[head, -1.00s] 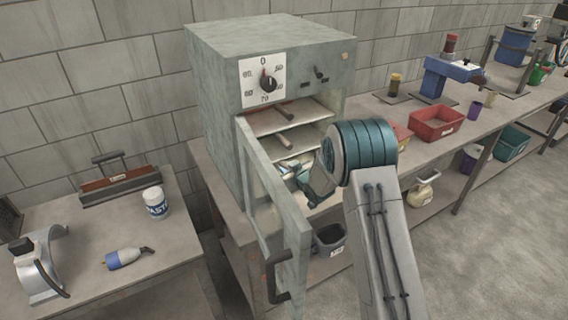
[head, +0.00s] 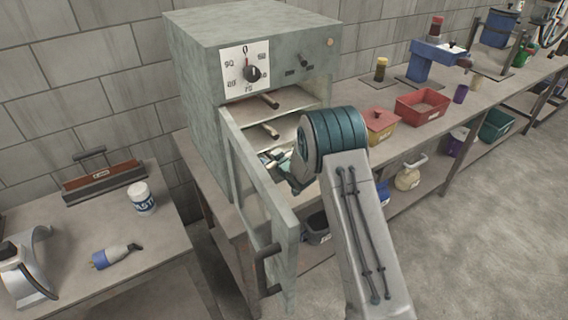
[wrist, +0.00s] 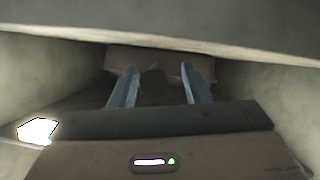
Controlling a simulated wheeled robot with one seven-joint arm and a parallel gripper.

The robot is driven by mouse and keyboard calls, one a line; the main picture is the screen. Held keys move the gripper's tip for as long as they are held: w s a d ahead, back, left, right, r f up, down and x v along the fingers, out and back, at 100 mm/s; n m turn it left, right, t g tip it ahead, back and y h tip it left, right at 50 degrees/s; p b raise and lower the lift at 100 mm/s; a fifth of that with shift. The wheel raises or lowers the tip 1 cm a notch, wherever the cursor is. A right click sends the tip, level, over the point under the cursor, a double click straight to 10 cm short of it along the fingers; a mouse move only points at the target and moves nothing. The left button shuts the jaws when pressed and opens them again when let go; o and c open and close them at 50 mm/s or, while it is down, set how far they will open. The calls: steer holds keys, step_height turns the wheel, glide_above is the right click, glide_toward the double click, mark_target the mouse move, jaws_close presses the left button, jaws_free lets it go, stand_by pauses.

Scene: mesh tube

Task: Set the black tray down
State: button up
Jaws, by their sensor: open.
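The grey oven (head: 205,80) stands on the bench with its door (head: 265,220) open. My gripper (wrist: 158,76) is inside its lower part, largely hidden by the door and my wrist in the head view. In the wrist view its two blue fingers are spread apart. Between them is a dark rounded handle end (wrist: 153,80), with a tan-brown panel (wrist: 150,58) behind it. I cannot tell whether the fingers touch the handle. No clearly black tray shows; I cannot tell whether this dimly lit piece is it.
Two trays or shelves with brown handles (head: 270,131) sit above my gripper in the oven. The oven walls and the surface above are close around it. A dark bin (head: 316,228) is under the bench.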

steer(key=s+d+r+m+g+h+b, duration=0.1)
steer(key=s+d+r+m+h, duration=0.1)
steer(key=s+d+r, duration=0.5)
steer(key=s+d+r+m+g+h+b, duration=0.1)
steer(key=s+d+r+h, duration=0.1)
steer(key=s+d, duration=0.55)
steer(key=s+d+r+m+g+h+b, duration=0.1)
steer(key=s+d+r+m+h, duration=0.15)
steer(key=s+d+r, duration=0.45)
steer(key=s+m+g, duration=0.3)
steer(key=s+g, duration=0.2)
steer(key=s, duration=1.8)
steer(key=shift+s+g, duration=0.4)
steer(key=shift+d, duration=0.1)
steer(key=shift+c, duration=0.7)
steer(key=shift+d, duration=0.1)
